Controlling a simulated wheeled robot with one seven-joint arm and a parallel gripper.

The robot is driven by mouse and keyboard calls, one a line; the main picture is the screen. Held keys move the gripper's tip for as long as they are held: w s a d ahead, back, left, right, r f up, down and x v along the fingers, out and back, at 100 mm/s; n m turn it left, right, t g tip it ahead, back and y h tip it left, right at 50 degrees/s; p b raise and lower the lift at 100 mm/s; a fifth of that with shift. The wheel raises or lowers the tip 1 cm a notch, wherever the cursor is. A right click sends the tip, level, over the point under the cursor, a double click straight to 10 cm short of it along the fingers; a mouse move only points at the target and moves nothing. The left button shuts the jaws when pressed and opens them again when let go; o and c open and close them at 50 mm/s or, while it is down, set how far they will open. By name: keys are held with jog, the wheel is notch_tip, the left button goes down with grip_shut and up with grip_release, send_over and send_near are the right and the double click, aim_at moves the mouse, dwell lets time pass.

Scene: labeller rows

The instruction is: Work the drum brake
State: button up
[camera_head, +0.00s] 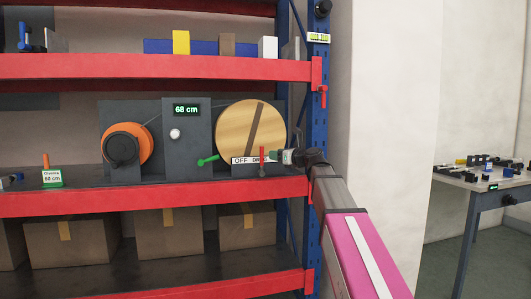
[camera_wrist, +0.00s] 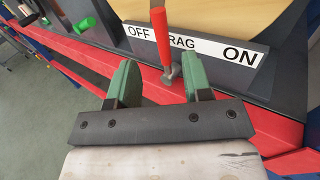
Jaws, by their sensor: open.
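The drum brake is a red-handled lever (camera_wrist: 162,40) on a grey metal stem in front of a wooden drum (camera_wrist: 215,12). In the head view the red lever (camera_head: 262,158) stands nearly upright before the drum (camera_head: 250,128). A white label (camera_wrist: 215,50) behind it reads OFF, DRAG, ON from left to right. The handle crosses the label between OFF and DRAG, hiding the D. My gripper (camera_wrist: 160,76) is open and empty, its green fingers either side of the lever's line. The lever seems just beyond the fingertips; contact is not visible. The head view shows my gripper (camera_head: 284,157) right of the lever.
A green-handled crank (camera_head: 208,161) sits left of the lever. An orange reel (camera_head: 128,148) and a display (camera_head: 187,110) reading 68 cm stand further left. A sign (camera_head: 52,178) reads 80 cm. The blue rack post (camera_head: 316,120) is close to my arm.

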aim_at(261, 160)
jog(key=x, duration=1)
jog(key=shift+w+a+r, duration=0.15)
jog(key=shift+w+a, duration=0.05)
jog(key=shift+w, duration=0.15)
grip_shut()
